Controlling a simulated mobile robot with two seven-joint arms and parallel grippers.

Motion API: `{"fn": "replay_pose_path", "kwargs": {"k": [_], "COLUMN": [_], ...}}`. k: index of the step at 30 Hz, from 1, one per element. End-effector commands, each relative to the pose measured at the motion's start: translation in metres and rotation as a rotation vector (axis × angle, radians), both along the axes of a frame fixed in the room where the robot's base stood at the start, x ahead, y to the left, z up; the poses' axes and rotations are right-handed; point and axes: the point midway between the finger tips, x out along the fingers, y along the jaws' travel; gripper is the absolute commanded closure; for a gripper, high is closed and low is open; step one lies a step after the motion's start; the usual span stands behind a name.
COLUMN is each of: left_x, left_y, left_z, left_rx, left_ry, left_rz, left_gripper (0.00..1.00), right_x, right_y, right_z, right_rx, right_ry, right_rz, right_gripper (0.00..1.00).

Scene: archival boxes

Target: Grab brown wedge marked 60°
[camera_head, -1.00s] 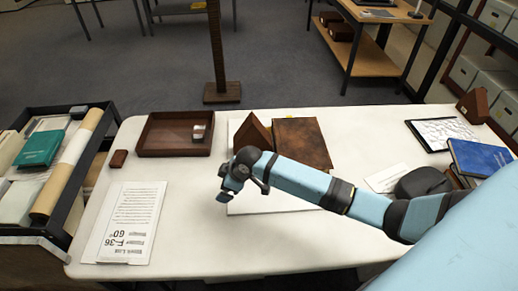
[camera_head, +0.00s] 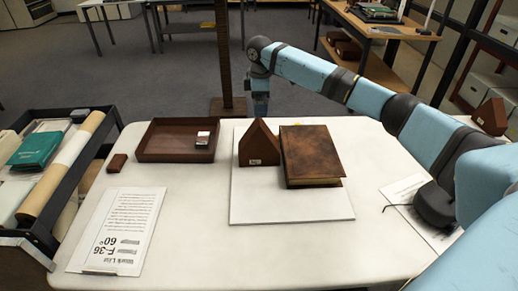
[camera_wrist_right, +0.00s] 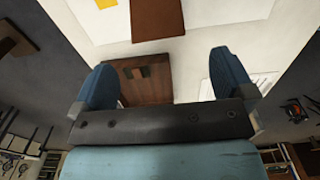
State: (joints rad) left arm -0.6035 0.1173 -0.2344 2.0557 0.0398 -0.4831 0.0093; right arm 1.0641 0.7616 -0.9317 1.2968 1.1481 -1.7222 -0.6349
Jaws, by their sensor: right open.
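A brown wedge (camera_head: 259,143) with a pointed top stands on the white board, just left of a brown book (camera_head: 312,155). Its small white tag is too small to read. It also shows at the top of the right wrist view (camera_wrist_right: 157,18). My right gripper (camera_head: 260,104) points down near the table's far edge, behind and above the first wedge. In the right wrist view my right gripper (camera_wrist_right: 168,82) is open, with nothing between its fingers. My left gripper is not in view.
A brown tray (camera_head: 150,155) with a small block (camera_head: 202,139) lies left of the white board (camera_head: 290,208). A printed sheet (camera_head: 117,230) reads F-36 and 60°. A wooden post (camera_head: 223,50) rises behind the table. The table's front middle is clear.

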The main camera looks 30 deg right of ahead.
Motion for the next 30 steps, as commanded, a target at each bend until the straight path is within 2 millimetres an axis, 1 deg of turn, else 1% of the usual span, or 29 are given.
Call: {"fn": "replay_pose_path", "kwargs": {"k": [1,4,6,13,18,21,24,30], "left_x": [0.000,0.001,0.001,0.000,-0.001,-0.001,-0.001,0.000], "left_y": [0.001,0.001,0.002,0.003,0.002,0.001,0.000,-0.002], "left_z": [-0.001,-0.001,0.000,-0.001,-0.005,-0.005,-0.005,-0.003], "left_rx": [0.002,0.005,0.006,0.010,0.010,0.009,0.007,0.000], "left_ry": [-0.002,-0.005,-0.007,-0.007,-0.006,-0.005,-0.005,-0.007], "left_rz": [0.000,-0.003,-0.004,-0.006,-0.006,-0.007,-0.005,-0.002], "left_gripper": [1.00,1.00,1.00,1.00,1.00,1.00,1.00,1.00], "right_x": [0.000,0.000,0.000,0.001,0.004,0.004,0.004,0.004], "right_y": [0.000,0.000,0.000,0.000,0.001,0.001,0.001,0.001], "right_z": [-0.012,-0.029,-0.038,-0.055,-0.081,-0.093,-0.098,-0.098], "right_rx": [-0.001,0.000,-0.001,-0.001,-0.001,0.000,0.000,-0.001], "right_ry": [0.003,0.000,-0.001,-0.001,0.001,-0.002,-0.002,-0.003], "right_rz": [-0.001,0.000,0.000,-0.001,-0.001,-0.001,-0.001,0.000], "right_gripper": [0.00,0.00,0.00,0.00,0.00,0.00,0.00,0.00]}}
